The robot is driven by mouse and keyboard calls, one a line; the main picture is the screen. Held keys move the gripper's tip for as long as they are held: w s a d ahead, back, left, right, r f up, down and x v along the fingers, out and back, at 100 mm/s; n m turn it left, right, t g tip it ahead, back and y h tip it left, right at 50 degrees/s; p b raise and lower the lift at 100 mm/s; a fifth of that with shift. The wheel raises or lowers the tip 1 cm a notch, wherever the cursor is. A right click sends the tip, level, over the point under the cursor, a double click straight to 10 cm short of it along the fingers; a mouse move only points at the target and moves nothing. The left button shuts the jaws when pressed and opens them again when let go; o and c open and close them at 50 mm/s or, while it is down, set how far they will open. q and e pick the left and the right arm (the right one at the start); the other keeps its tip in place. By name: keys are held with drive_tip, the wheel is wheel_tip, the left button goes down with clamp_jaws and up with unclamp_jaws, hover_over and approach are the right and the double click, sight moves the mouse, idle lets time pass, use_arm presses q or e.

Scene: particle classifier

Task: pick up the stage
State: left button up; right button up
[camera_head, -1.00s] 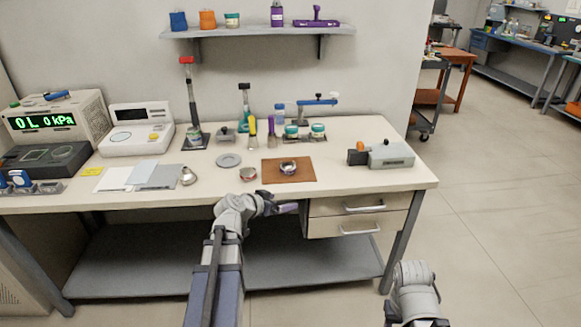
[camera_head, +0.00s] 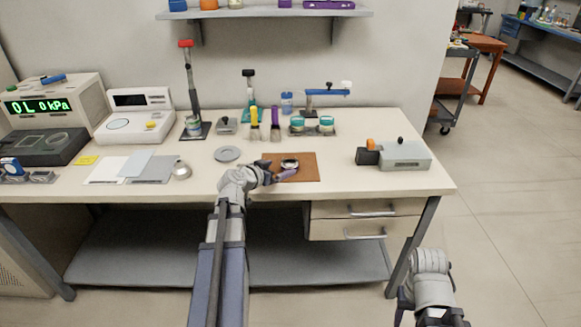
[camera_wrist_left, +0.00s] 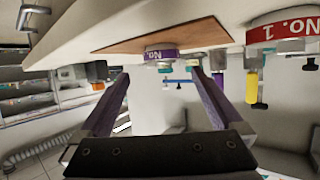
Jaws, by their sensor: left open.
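A short round stage with a purple "No." label (camera_wrist_left: 163,54) sits on the brown mat, and in the head view it is the metal-rimmed ring (camera_head: 290,163). My left gripper (camera_head: 279,176) is at the mat's front left edge, just short of this stage. In the upside-down left wrist view its two fingers (camera_wrist_left: 160,78) are open and empty, with the purple-labelled stage ahead between their tips.
The brown mat (camera_head: 309,171) lies near the bench's front edge. A grey disc (camera_head: 227,154) and small metal vessel (camera_head: 181,170) are to its left. Bottles and teal-lidded jars (camera_head: 326,124) stand behind. A grey device (camera_head: 404,154) is at right, with clear bench between.

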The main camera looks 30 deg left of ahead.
sight(286, 166)
use_arm(q)
drive_tip(key=shift+w+f, duration=0.2)
drive_tip(key=shift+w, duration=0.3)
drive_tip(key=shift+w+f+b, duration=0.35)
drive_tip(key=shift+b, duration=0.05)
drive_tip(key=b+x, duration=0.1)
drive_tip(key=x, duration=0.2)
drive_tip(key=shift+w+a+f+b, duration=0.15)
drive_tip(key=shift+f+b, duration=0.25)
drive_tip(key=shift+w, duration=0.4)
drive_tip(key=shift+s, duration=0.1)
drive_tip(key=shift+c, duration=0.2)
drive_tip(key=c, duration=1.4)
wheel_tip(286, 166, up, 10)
drive_tip(key=p, duration=1)
drive_tip(key=shift+c, duration=0.2)
